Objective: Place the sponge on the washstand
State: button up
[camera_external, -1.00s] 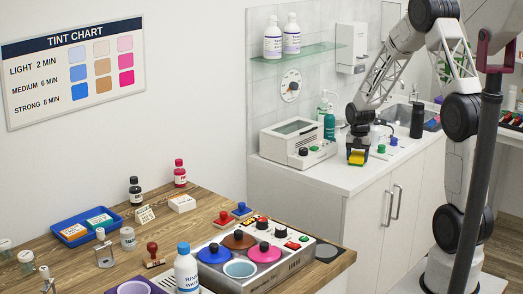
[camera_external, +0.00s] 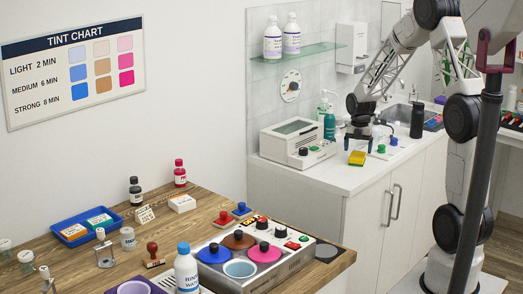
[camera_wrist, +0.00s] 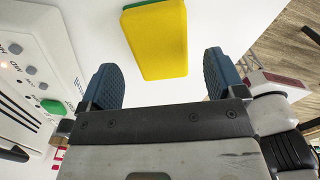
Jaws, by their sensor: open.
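The yellow sponge (camera_external: 357,158) with a green layer lies flat on the white top of the washstand (camera_external: 325,172), near its front edge. It also shows in the wrist view (camera_wrist: 157,40), beyond my fingertips, with a green strip along its far edge. My gripper (camera_external: 359,146) is just above the sponge, apart from it. In the wrist view my gripper (camera_wrist: 160,78) has its two blue fingertips wide apart with nothing between them.
A white device with a black knob (camera_external: 298,143) stands left of the sponge. Green and blue knob-like pieces (camera_external: 393,140), a dark bottle (camera_external: 417,120) and a teal pump bottle (camera_external: 329,125) stand behind. The counter in front of the device is clear.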

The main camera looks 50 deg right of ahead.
aim_at(357, 155)
notch_tip(357, 155, up, 8)
jog(key=shift+r, duration=0.15)
dwell(0.3)
dwell(0.3)
jog(key=s+a+r+m+t, duration=0.1)
jog(key=s+a+r+m, duration=0.5)
jog(key=a, duration=0.4)
jog(key=s+a+r+m, duration=0.5)
jog(key=s+a, duration=0.1)
jog(key=a, duration=0.3)
jog(key=s+a+r+m, duration=0.1)
jog(key=s+a+m, duration=0.5)
jog(key=s, duration=0.3)
jog(key=s+a+m+t, duration=0.1)
jog(key=s+a+m, duration=0.5)
jog(key=s, duration=0.3)
jog(key=shift+s+r+t, duration=0.15)
jog(key=shift+r+t, duration=0.15)
jog(key=shift+r, duration=0.05)
